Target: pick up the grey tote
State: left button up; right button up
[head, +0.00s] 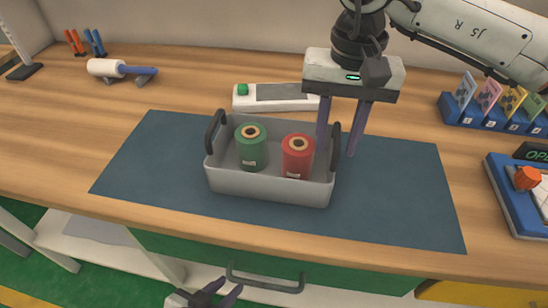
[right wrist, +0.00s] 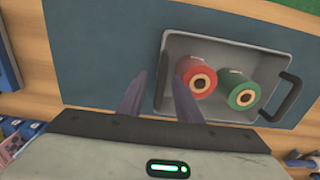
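The grey tote (head: 265,187) stands upright on a dark blue mat, with a black handle at each end. Inside it stand a green spool (head: 250,154) and a red spool (head: 297,163). My right gripper (head: 337,150) is open at the tote's right end, one finger on each side of the right handle (head: 335,145). In the right wrist view the fingers (right wrist: 160,88) are apart, with the handle (right wrist: 162,75) between them and no visible grip. The left handle (head: 213,132) is free. My left gripper (head: 230,290) is low at the bottom edge, below the counter front, its fingers apart and empty.
The blue mat (head: 398,195) is clear around the tote. A white device (head: 275,96) with a green button lies behind it. A card rack (head: 500,115) and a blue tray (head: 515,200) stand at right. A drawer handle (head: 265,284) juts from the green front.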

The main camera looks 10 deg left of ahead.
grip_shut()
jog(key=shift+r, duration=0.15)
dwell(1.1)
